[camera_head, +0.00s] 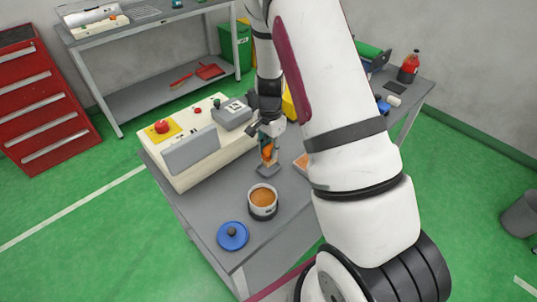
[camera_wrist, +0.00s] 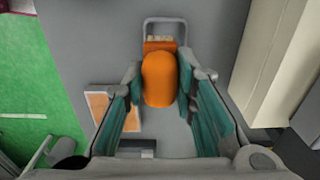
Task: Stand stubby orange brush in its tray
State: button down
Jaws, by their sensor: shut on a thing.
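The stubby orange brush (camera_wrist: 160,78) is between the two fingers of my gripper (camera_wrist: 161,92) in the wrist view, with its rounded orange body toward the camera. A pale bristle-like strip shows at its far end. In the head view the brush (camera_head: 267,152) shows orange under my gripper (camera_head: 269,146), which is shut on it. A small grey tray (camera_head: 268,171) lies just below the brush on the bench. In the wrist view a grey looped rim (camera_wrist: 165,20) shows beyond the brush. I cannot tell whether the brush touches the tray.
An open pot with orange-brown contents (camera_head: 263,202) stands nearer the front, with a blue lid (camera_head: 233,236) beside it. A flat orange pad (camera_head: 301,163) lies right of the tray, partly hidden by my arm. A cream machine (camera_head: 190,150) takes up the bench's left side.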

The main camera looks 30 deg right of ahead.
aim_at(268, 156)
jog(key=shift+w+f+p, duration=0.2)
jog(key=shift+f, duration=0.7)
jog(key=shift+w+f+p, duration=0.2)
jog(key=shift+f, duration=0.7)
jog(key=shift+f, duration=0.4)
jog(key=c, duration=1.3)
grip_release()
jog(key=shift+r, duration=0.15)
